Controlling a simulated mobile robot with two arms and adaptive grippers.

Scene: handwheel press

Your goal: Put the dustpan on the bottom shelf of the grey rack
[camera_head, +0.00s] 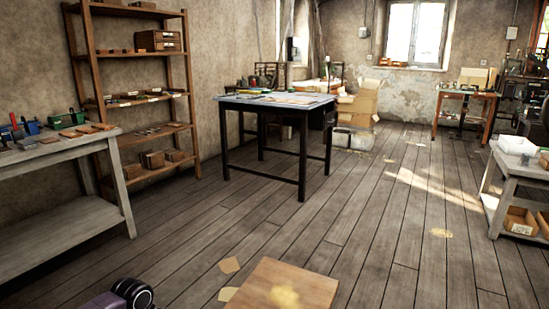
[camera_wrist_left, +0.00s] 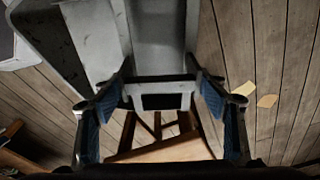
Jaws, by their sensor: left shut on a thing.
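My left gripper (camera_wrist_left: 160,88) shows in the left wrist view, with blue-padded fingers on both sides. It is shut on a grey, scuffed piece, which I take to be the dustpan (camera_wrist_left: 158,35); its broad surfaces run to the top of the picture. Its far end is cut off by the frame. Neither gripper shows in the head view; only a dark, purple-tinted part of my arm is at its bottom left.
A brown wooden shelf unit (camera_head: 187,90) stands against the left wall, beside a grey workbench (camera_head: 65,225). A dark table (camera_head: 303,165) stands in the middle. A wooden top (camera_head: 318,290) is close in front. A grey stand (camera_head: 510,180) is at right. Floor between is mostly clear.

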